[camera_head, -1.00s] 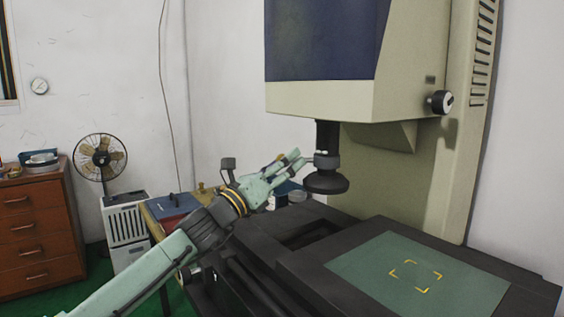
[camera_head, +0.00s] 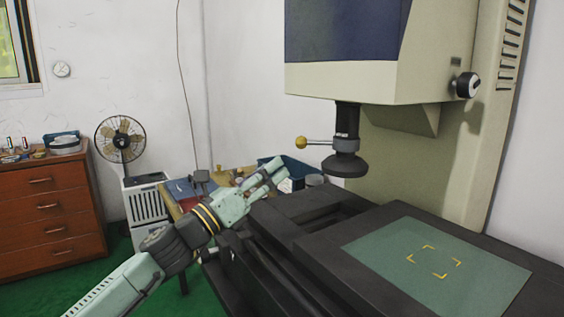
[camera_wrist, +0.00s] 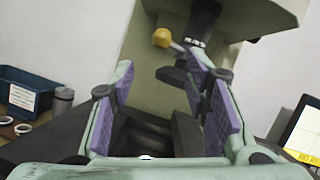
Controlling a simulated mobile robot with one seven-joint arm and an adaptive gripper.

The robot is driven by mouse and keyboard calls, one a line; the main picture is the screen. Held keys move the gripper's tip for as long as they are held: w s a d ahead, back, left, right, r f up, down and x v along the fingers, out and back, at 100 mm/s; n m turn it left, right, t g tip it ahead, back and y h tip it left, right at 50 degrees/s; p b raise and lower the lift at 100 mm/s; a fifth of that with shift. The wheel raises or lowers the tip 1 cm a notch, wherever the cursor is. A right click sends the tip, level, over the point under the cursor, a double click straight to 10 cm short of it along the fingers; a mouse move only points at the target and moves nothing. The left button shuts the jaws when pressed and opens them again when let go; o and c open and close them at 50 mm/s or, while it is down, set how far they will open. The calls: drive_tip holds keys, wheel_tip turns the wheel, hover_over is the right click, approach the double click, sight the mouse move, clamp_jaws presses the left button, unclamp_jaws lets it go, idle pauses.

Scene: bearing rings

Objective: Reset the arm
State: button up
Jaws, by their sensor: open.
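My gripper (camera_head: 279,170) is open and empty in the head view, left of the machine's dark spindle (camera_head: 346,150) and a little below its yellow-knobbed lever (camera_head: 302,142). In the wrist view my gripper (camera_wrist: 172,90) shows two fingers with purple pads spread apart. The yellow knob (camera_wrist: 162,38) and dark spindle stand beyond the fingertips. A small pale ring edge shows at the bottom between the fingers in the wrist view, mostly hidden.
The machine's dark bed holds a green plate (camera_head: 400,285) with yellow corner marks. Behind my arm, a table holds a blue bin (camera_head: 292,172); the bin (camera_wrist: 30,92) and pale rings (camera_wrist: 22,128) show in the wrist view. A fan (camera_head: 120,138) and a drawer cabinet (camera_head: 45,215) stand left.

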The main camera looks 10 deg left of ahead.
drive_tip(key=shift+s+a+f, duration=0.2)
drive_tip(key=shift+s+a, duration=0.05)
drive_tip(key=shift+s, duration=0.1)
